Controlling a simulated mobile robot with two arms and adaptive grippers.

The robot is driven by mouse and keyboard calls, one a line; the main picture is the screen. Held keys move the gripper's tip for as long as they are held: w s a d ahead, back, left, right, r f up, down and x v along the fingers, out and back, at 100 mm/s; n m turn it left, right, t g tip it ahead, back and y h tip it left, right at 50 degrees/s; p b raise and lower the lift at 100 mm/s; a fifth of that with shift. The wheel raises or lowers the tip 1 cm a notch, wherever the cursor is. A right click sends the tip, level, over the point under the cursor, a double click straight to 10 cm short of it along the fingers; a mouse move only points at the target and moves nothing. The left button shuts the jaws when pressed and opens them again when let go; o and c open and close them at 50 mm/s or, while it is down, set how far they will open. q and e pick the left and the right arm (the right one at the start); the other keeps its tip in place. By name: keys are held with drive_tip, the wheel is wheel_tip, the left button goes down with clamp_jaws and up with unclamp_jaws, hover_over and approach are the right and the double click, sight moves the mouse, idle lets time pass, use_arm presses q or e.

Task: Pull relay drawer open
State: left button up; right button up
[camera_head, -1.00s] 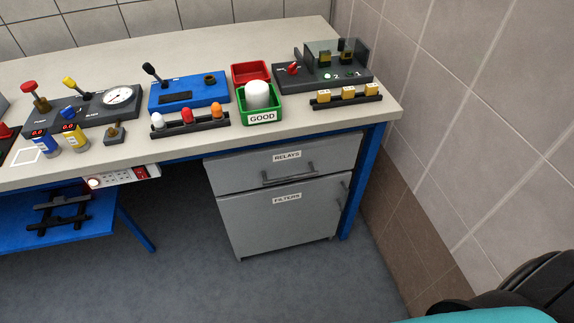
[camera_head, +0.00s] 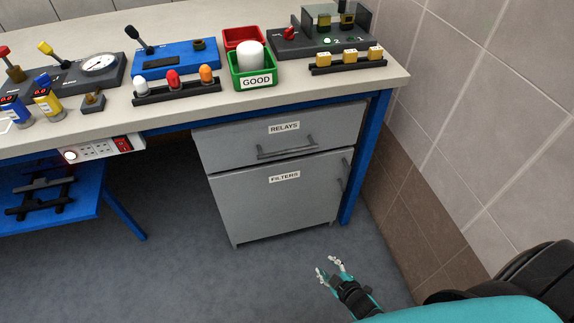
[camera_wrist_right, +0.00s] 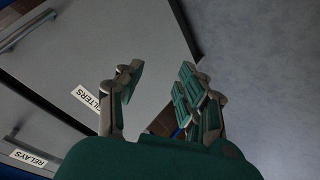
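The grey relay drawer (camera_head: 227,145), labelled RELAYS, is the top front of a cabinet under the bench, and it looks shut. Its dark bar handle (camera_head: 287,148) runs across the front below the label. Part of the drawer handle (camera_wrist_right: 12,134) also shows at the lower left of the right wrist view. My right gripper (camera_head: 329,265) is open and empty, low in front of the cabinet and apart from the handle. In the right wrist view my right gripper's fingers (camera_wrist_right: 158,88) are spread. My left gripper is not in view.
Below the drawer is a FILTERS door (camera_head: 270,210) with an upright handle (camera_head: 345,175). The blue bench leg (camera_head: 363,160) and tiled wall (camera_head: 460,130) stand to the right. The bench (camera_head: 210,103) carries several devices and a green GOOD bin (camera_head: 237,75). Floor in front is clear.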

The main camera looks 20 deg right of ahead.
sight(287, 152)
drive_tip(key=w+d+r+n+t+b, duration=0.2)
drive_tip(key=w+r+n+t+b, duration=0.2)
drive_tip(key=w+r, duration=0.35)
drive_tip(key=w+a+r+n+t+y+b, duration=0.1)
drive_tip(key=w+r+n+t+y+b, duration=0.15)
drive_tip(key=r+n, duration=0.4)
drive_tip(key=w+r+n+t+y+b, duration=0.1)
drive_tip(key=r+n+t+y+b, duration=0.25)
drive_tip(key=r, duration=0.65)
use_arm(q)
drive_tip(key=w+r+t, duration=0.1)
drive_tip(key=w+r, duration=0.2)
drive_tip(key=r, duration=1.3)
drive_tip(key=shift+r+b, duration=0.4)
drive_tip(key=shift+b, duration=0.05)
use_arm(e)
drive_tip(key=shift+g, duration=0.5)
drive_tip(key=x, duration=1.7)
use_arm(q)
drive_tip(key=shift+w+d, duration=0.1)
use_arm(e)
drive_tip(key=shift+c, duration=0.4)
drive_tip(key=shift+d, duration=0.1)
clamp_jaws()
